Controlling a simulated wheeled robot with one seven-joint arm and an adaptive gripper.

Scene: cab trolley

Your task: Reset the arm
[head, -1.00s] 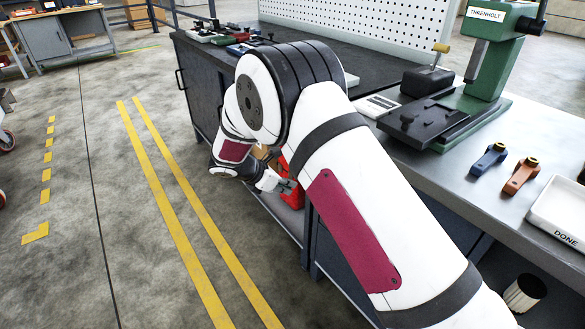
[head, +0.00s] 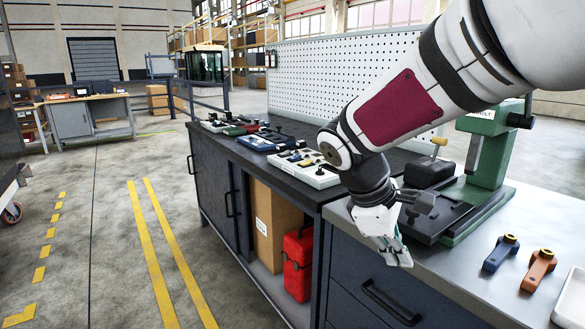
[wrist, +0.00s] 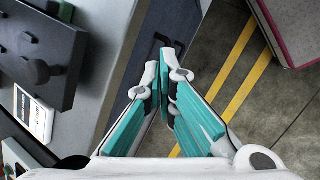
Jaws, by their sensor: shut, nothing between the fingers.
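My arm reaches in from the upper right in the head view and bends down over the workbench. My gripper (head: 398,258) hangs beside the bench's front edge, above the drawer fronts. In the wrist view my gripper (wrist: 162,85) shows two teal-padded fingers with their tips together, shut and empty. Below the fingers are the bench's dark front and the floor with yellow lines.
The green press (head: 493,165) stands on the metal bench top (head: 462,262). A blue part (head: 501,253) and an orange part (head: 538,270) lie nearer. A red case (head: 298,265) and a cardboard box (head: 272,225) sit on the lower shelf. The floor at left is open.

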